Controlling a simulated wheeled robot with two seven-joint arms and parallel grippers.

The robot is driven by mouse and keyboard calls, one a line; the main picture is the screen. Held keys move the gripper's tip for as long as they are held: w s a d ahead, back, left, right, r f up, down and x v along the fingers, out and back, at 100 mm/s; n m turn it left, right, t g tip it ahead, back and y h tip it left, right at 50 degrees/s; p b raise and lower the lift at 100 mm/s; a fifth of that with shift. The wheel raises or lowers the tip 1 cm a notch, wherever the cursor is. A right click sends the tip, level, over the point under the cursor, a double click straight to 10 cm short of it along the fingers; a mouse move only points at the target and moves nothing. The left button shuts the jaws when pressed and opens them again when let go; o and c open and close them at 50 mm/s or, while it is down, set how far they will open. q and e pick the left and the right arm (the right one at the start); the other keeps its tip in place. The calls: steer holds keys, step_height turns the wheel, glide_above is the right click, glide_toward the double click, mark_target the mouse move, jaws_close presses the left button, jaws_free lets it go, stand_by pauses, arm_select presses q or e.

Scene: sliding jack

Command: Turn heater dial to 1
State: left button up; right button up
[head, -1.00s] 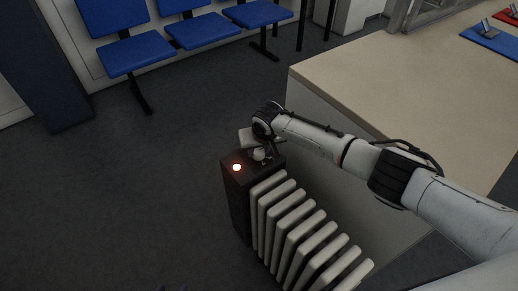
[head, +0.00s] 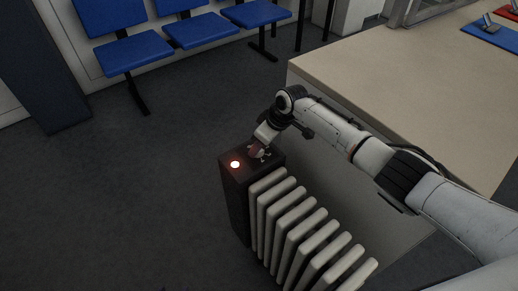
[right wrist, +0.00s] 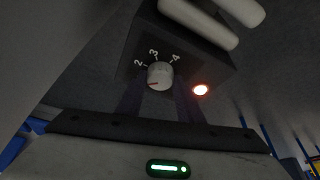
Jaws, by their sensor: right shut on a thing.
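The heater (head: 240,198) stands on the floor with a black control end and white fins. Its round white dial (right wrist: 160,75) is on the black panel, with 2, 3 and 4 printed around it. A red mark on the dial points left and slightly down, past the 2; no 1 is visible. My right gripper (head: 259,152) reaches down to the panel and is shut on the dial. In the right wrist view its dark fingers (right wrist: 160,98) are on both sides of the dial. My left gripper is out of view.
A glowing orange-red light (head: 235,164) is on the heater's black end, beside the dial. A beige-topped counter (head: 400,75) stands close behind and right of the heater. Blue chairs (head: 203,31) line the back wall. The floor to the left is clear.

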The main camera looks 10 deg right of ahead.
steer(key=shift+n+b, duration=0.6)
steer(key=shift+n, duration=0.2)
steer(key=shift+g, duration=0.3)
steer(key=o, duration=1.1)
steer(key=shift+c, duration=0.2)
steer(key=p+v, duration=0.1)
steer(key=v, duration=0.9)
steer(key=shift+d+p, duration=0.25)
steer(key=shift+p, duration=0.15)
steer(key=shift+s, duration=0.1)
